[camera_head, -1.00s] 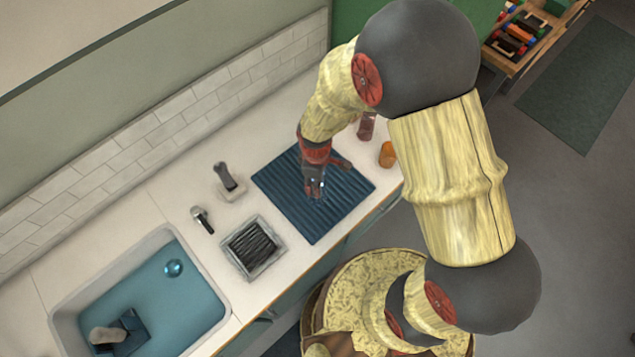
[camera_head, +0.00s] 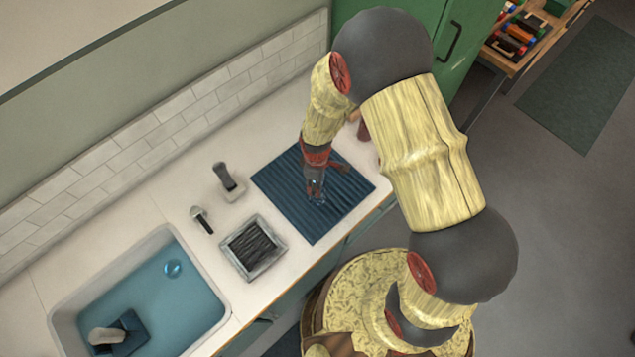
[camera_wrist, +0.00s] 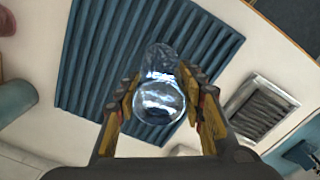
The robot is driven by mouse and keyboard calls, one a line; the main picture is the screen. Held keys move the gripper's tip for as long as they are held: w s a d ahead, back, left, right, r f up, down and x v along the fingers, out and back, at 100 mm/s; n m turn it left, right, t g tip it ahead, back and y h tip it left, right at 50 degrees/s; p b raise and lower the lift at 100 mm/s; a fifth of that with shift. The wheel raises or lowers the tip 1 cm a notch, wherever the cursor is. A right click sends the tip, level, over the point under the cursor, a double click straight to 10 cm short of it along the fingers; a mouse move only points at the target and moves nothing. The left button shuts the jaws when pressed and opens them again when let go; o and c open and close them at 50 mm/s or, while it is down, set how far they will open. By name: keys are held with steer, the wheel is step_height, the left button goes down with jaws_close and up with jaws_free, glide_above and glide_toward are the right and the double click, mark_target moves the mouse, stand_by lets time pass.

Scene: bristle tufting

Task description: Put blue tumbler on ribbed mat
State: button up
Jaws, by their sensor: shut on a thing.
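The ribbed mat (camera_head: 345,196) is dark blue and lies flat on the counter; it also fills much of the wrist view (camera_wrist: 88,60). My gripper (camera_head: 315,190) is over the middle of the mat, pointing down. In the wrist view its fingers (camera_wrist: 160,108) are shut on a see-through, bluish glass tumbler (camera_wrist: 160,97). The tumbler (camera_head: 318,201) shows only small below the fingers in the head view. Its base is over the mat, but I cannot tell whether it touches the ribs.
A grey tray (camera_head: 274,263) with a dark ribbed inside, a brush on a holder (camera_head: 229,182) and a small dark tool (camera_head: 201,219) stand left of the mat. The sink (camera_head: 190,310) holds a blue glassy round thing (camera_head: 173,268). A reddish glass (camera_head: 363,130) stands beyond the mat.

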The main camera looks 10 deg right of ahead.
steer(key=o, duration=1.4)
steer(key=shift+c, duration=0.2)
steer(key=shift+r, duration=0.1)
step_height(320, 180, up, 12)
steer(key=shift+r+p, duration=0.25)
steer(key=shift+p, duration=0.15)
steer(key=s+d+r+m+t, duration=0.1)
steer(key=s+d+r+m, duration=0.15)
steer(key=r, duration=0.75)
steer(key=s+d+r+m+t, duration=0.15)
steer(key=d+r+m, duration=0.25)
steer(key=r, duration=0.6)
steer(key=s+d+r+m+t, duration=0.3)
steer(key=s+d+r+m, duration=0.2)
steer(key=s+r, duration=0.5)
steer(key=shift+s+d+r+m, duration=0.2)
steer(key=shift+s+m, duration=0.4)
steer(key=shift+m, duration=0.05)
steer(key=shift+f, duration=0.15)
step_height(320, 180, down, 13)
steer(key=b, duration=1.3)
